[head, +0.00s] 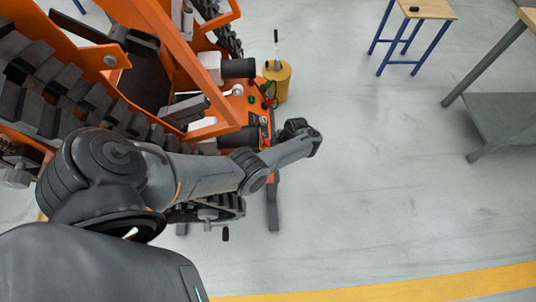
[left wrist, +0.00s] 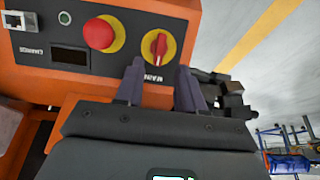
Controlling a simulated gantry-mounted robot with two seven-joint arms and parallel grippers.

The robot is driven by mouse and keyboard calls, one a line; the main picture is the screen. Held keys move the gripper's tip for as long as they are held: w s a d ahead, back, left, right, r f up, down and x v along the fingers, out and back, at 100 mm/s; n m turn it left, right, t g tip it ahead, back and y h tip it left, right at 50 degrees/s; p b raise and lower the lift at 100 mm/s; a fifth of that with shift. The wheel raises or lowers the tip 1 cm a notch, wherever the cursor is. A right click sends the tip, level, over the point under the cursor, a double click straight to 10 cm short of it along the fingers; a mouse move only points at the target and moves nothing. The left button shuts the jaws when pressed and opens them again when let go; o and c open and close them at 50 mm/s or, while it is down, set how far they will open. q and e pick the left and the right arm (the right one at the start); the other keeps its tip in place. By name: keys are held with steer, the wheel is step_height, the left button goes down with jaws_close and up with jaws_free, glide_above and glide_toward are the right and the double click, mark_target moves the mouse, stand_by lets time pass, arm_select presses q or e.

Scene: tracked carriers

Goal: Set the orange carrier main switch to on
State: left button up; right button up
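The orange carrier (head: 215,70) fills the upper left of the head view. In the left wrist view its dark control panel (left wrist: 60,35) carries the main switch (left wrist: 160,46), a red knob on a round yellow plate labelled MAIN. The knob's grip bar stands roughly upright in that picture; I cannot tell on from off. My left gripper (left wrist: 161,86) is open and empty. Its two dark fingers are apart, pointing at the panel, with their tips just below the switch on either side of it. In the head view my left arm hides part of the panel. My right gripper is not in view.
A red mushroom button (left wrist: 98,34) on a yellow ring sits left of the switch. A dark display window (left wrist: 70,59) is farther left. A yellow cylinder (head: 280,80) stands beside the carrier.

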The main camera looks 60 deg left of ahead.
arm_select(q)
steer(key=b+x, duration=0.2)
steer(key=x, duration=0.5)
steer(key=shift+b, duration=0.35)
steer(key=shift+c, duration=0.3)
jaws_close()
